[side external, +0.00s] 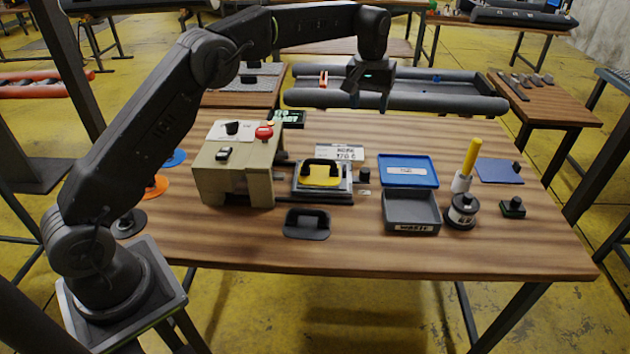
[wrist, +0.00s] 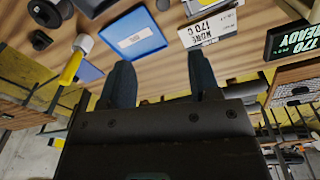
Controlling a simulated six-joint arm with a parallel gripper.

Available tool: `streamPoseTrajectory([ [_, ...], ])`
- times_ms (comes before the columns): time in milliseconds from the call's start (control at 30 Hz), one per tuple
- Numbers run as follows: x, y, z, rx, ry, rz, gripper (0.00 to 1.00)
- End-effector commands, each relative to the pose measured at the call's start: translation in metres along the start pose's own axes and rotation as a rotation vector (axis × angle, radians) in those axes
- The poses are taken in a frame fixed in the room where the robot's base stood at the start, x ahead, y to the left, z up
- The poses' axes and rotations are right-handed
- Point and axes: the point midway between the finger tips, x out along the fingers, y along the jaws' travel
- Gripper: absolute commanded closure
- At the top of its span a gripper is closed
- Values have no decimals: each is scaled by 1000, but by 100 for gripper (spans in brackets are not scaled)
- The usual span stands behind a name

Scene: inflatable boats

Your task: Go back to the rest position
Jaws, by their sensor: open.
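My gripper (side external: 370,92) hangs above the far edge of the table in the side external view, at the end of my bent arm. In the wrist view its two fingers (wrist: 162,82) stand apart with nothing between them. The wooden table (side external: 330,258) lies below and in front of it. The grey inflatable boat (side external: 450,101) lies just beyond the table, behind my gripper in the picture.
A beige box (side external: 234,180) with a red knob stands at left. A press holding a yellow pad (side external: 323,176), a grey tray (side external: 410,210) with a blue lid (side external: 408,171), and a black jar (side external: 462,211) stand on the table. The front strip is clear.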

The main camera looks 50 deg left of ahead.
Motion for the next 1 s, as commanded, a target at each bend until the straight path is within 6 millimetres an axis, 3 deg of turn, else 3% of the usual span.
streamPoseTrajectory([
  [33,-24,-4,12,22,21,10,43],
  [200,-78,-20,54,97,83,35,43],
  [400,-122,-47,118,185,156,59,43],
  [500,-135,-63,154,227,193,69,43],
  [767,-138,-108,251,338,292,89,43],
  [1000,-107,-143,326,428,372,98,43],
])
